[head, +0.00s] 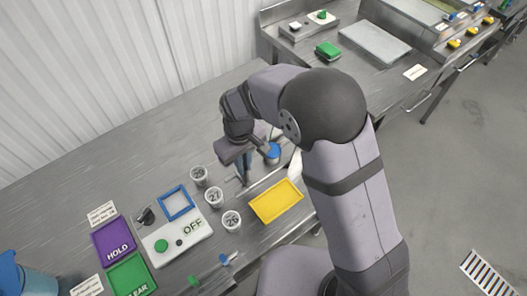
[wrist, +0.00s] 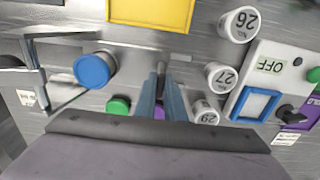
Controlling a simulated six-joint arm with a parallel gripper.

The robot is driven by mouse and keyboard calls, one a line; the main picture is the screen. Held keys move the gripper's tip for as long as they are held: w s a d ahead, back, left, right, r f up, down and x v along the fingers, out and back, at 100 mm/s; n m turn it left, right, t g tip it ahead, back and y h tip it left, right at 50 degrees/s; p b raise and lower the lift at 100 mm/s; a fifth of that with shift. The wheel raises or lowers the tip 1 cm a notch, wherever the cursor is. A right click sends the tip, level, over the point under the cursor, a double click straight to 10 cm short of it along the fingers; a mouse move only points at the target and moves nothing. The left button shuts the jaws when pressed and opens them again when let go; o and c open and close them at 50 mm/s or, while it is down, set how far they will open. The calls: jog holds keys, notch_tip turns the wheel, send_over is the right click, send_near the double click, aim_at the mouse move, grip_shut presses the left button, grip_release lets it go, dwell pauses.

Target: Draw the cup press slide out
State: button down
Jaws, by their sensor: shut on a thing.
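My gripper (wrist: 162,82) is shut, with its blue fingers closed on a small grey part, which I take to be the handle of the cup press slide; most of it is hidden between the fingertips. In the head view my gripper (head: 245,172) points down, low over the steel counter, beside thin metal rails (head: 247,187). A blue round cap (wrist: 95,70) stands beside the fingers within a metal frame (wrist: 38,68) in the wrist view, and also shows behind the gripper in the head view (head: 273,153). How far the slide is out I cannot tell.
White numbered cups (head: 215,196) stand close to the gripper. A yellow tray (head: 276,201) lies near the counter's front edge. A control box marked OFF (head: 178,241), a blue frame (head: 176,203), and purple HOLD (head: 114,240) and green (head: 130,275) pads lie at the lower left. Counter toward the wall is clear.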

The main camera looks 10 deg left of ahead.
jog(key=shift+s+a, duration=1.35)
jog(key=shift+a, duration=0.1)
jog(key=c, duration=1.8)
grip_release()
jog(key=shift+s+a, duration=0.15)
jog(key=shift+c, duration=0.2)
jog(key=shift+r, duration=0.15)
notch_tip(320, 180, up, 7)
jog(key=b, duration=0.2)
